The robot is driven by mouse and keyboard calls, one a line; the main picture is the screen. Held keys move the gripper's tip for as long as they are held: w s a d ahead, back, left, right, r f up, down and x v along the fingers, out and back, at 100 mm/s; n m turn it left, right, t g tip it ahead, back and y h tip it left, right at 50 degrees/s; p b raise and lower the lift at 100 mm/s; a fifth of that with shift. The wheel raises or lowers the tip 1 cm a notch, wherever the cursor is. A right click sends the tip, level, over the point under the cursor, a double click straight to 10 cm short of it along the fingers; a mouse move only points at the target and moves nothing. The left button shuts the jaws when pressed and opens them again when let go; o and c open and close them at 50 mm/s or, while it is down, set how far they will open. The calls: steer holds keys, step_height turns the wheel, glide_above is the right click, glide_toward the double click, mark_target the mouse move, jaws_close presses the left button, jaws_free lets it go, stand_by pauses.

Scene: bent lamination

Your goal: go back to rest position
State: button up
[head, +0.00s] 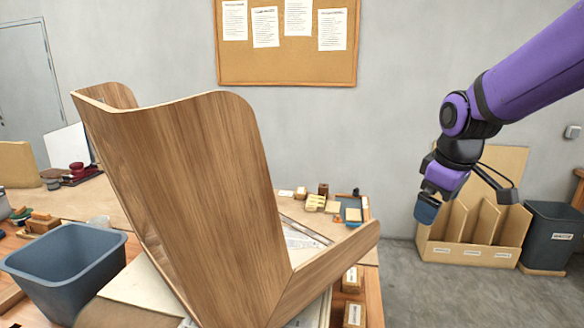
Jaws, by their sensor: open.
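My purple and black arm reaches in from the upper right. My gripper (428,209) hangs at its end, right of the bench and in front of the grey wall. It is small and seen from the side, and I see nothing held in it. It is apart from the large bent wooden lamination (205,190), which stands tilted on the bench at the centre left. The lamination hides much of the bench behind it.
A grey bin (65,268) stands at the bench's left. Small blocks and tools (322,200) lie at the bench's right end. A cardboard rack (473,238) and a dark waste bin (551,236) stand by the wall. The floor (450,295) at lower right is clear.

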steer(key=s+d+r+m+t, duration=0.1)
steer(key=s+r+m, duration=0.2)
steer(key=s, duration=0.7)
steer(key=s+d+r+m+t, duration=0.1)
steer(key=s+r+m, duration=0.2)
steer(key=s, duration=0.7)
steer(key=shift+s+m, duration=0.15)
steer(key=shift+m, duration=0.75)
